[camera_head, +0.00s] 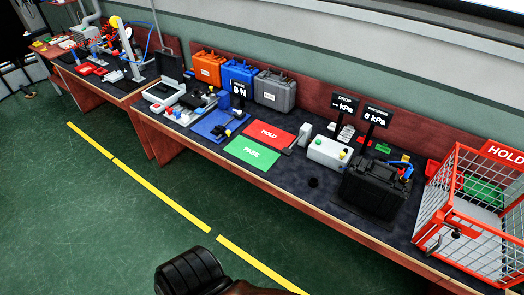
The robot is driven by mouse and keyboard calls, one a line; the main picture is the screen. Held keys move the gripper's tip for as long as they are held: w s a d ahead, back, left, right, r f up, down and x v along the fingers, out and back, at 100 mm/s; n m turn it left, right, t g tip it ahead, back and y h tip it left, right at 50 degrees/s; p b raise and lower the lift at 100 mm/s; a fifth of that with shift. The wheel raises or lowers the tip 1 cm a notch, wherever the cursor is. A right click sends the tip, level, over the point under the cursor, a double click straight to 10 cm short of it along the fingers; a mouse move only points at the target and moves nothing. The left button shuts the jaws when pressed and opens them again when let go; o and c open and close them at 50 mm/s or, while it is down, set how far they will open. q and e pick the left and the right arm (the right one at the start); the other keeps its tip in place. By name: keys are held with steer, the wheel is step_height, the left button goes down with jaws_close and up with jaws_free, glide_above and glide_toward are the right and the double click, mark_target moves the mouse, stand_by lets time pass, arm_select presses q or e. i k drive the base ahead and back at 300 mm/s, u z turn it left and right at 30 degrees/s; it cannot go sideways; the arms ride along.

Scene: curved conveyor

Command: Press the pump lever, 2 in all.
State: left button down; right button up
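A black case (375,188) stands on the long workbench, right of centre, with a display (376,116) reading "0 kPa" under "PRESSURE" above it. Small blue and red parts (403,168) show at the case's right side; I cannot tell which part is the pump lever. A second display (343,104) marked "DROP" shows a dash and "kPa". A white box (328,151) with small coloured parts on top sits left of the case.
A red wire crate (447,190) marked "HOLD" stands at the right end. A red HOLD mat (269,134) and green PASS mat (251,151) lie mid-bench. Orange (207,68), blue (238,74) and grey (274,91) cases line the back. Green floor in front is open.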

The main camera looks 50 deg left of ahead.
mark_target(286, 152)
steer(key=u, duration=0.75)
